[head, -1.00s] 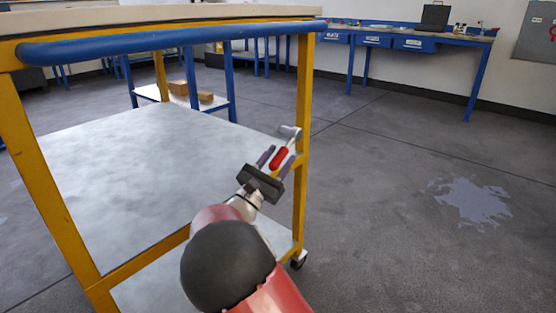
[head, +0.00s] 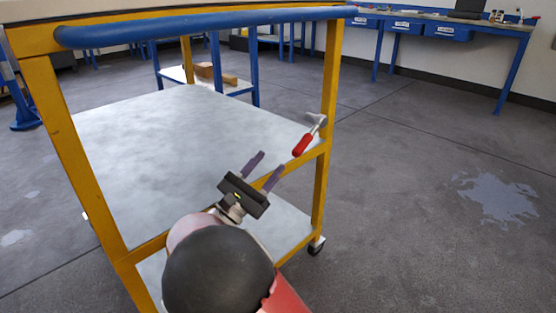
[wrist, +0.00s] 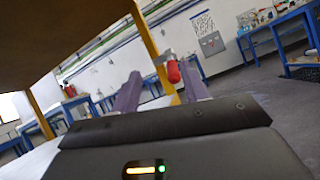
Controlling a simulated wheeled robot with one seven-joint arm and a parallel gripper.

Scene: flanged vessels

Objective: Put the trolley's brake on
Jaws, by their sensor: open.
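The trolley has yellow posts (head: 327,90), a blue push bar (head: 200,24) and grey shelves (head: 190,150). A lever with a red grip (head: 303,144) and a pale grey arm (head: 316,121) sits at its right post, tilted with the grip low and to the left. I take it to be the brake lever. My gripper (head: 271,161) is open and empty, below and left of the red grip and apart from it. In the wrist view the red grip (wrist: 173,72) shows beyond the fingers, nearer the right finger.
The trolley's lower shelf and a caster (head: 316,245) lie below my gripper. A blue-legged bench (head: 440,28) with blue drawers stands at the back right. A low stand with brown boxes (head: 210,72) is behind the trolley. The floor to the right is clear, with a pale patch (head: 495,197).

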